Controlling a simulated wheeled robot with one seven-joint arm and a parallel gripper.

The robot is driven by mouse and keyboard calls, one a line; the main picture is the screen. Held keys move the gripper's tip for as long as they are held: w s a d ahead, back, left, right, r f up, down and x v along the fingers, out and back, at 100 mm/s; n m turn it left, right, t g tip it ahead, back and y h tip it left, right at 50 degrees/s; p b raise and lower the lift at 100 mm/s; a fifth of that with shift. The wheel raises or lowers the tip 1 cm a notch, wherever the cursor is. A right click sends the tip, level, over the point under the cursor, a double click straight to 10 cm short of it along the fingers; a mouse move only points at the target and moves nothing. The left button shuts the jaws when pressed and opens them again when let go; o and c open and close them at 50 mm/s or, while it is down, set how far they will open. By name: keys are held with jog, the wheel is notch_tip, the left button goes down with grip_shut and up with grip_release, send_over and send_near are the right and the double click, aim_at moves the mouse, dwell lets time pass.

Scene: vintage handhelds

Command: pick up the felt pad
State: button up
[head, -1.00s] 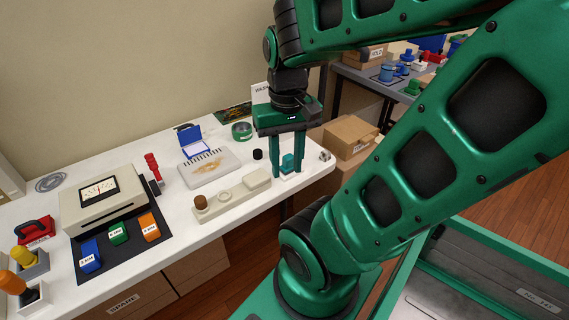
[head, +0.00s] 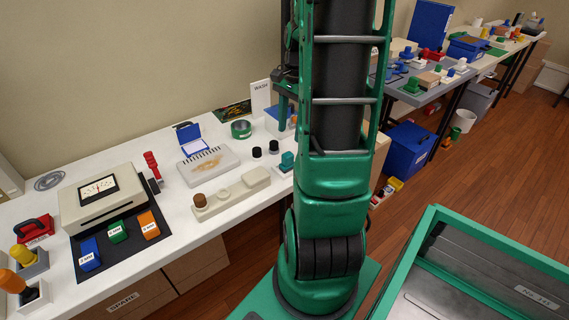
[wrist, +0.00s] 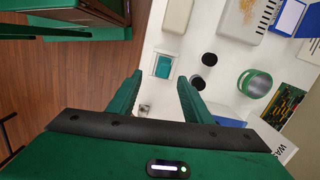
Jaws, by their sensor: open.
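A small teal block (head: 287,160), probably the felt pad, sits in a white base near the table's front edge. It also shows from above in the wrist view (wrist: 163,66), in its square white holder. In the wrist view my gripper (wrist: 160,77) is open, with nothing between its fingers. The block appears just beyond and between the fingertips there. In the head view my gripper is mostly hidden behind my arm; one green finger (head: 283,108) shows above and behind the block, apart from it.
Two black cylinders (head: 273,147) stand close behind the block. A beige tray (head: 230,190) lies to its left, and a green tape ring (head: 241,129) farther back. A blue-and-white box (head: 279,121) and a "WASH" card (head: 260,97) stand behind. The table edge is close.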

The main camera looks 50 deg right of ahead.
aim_at(287, 154)
jog(key=shift+m, duration=0.5)
jog(key=f, duration=0.4)
jog(key=w+f, duration=0.1)
jog(key=f, duration=0.6)
jog(key=shift+w+d+f, duration=0.15)
jog(key=shift+f, duration=0.25)
grip_shut()
